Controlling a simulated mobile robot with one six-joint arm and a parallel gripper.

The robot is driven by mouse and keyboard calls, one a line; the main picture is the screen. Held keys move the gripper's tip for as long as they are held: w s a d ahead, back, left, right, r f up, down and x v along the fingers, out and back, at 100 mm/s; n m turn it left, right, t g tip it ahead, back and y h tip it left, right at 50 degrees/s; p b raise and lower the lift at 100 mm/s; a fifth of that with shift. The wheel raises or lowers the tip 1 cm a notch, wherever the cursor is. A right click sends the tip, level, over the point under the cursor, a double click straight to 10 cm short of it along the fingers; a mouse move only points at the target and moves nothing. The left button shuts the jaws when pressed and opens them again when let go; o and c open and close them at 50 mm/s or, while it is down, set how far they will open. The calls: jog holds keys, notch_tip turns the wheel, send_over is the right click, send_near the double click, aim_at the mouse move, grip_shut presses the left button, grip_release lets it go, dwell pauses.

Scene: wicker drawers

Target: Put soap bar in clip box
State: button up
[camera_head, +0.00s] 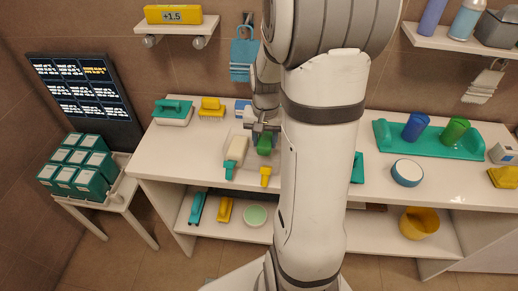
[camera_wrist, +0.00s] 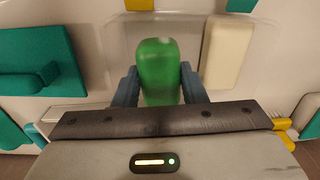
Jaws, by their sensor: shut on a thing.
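My gripper (camera_head: 264,140) is above the white worktop, left of my arm in the head view. In the wrist view its two dark fingers (camera_wrist: 160,88) are closed on the sides of a rounded, glossy green block (camera_wrist: 160,70), which looks like the soap bar. The green block also shows in the head view (camera_head: 265,147). A faint pale rectangular outline lies around it in the wrist view; I cannot tell whether that is a clear box. I cannot tell for certain which thing is the clip box. A teal-and-white box with a handle (camera_head: 173,112) stands at the worktop's left.
Close by are a cream brush with teal handle (camera_head: 237,149), a small yellow tool (camera_head: 265,175) and a yellow brush (camera_head: 212,108). A teal tray (camera_head: 466,150) with cups and a round white-and-blue dish (camera_head: 407,172) are on the right. My arm hides the worktop's middle.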

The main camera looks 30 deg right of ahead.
aim_at(264, 150)
jog(key=shift+f, duration=2.35)
jog(key=shift+f, duration=0.2)
jog(key=o, duration=1)
jog(key=shift+o, duration=0.2)
jog(key=shift+r, duration=0.15)
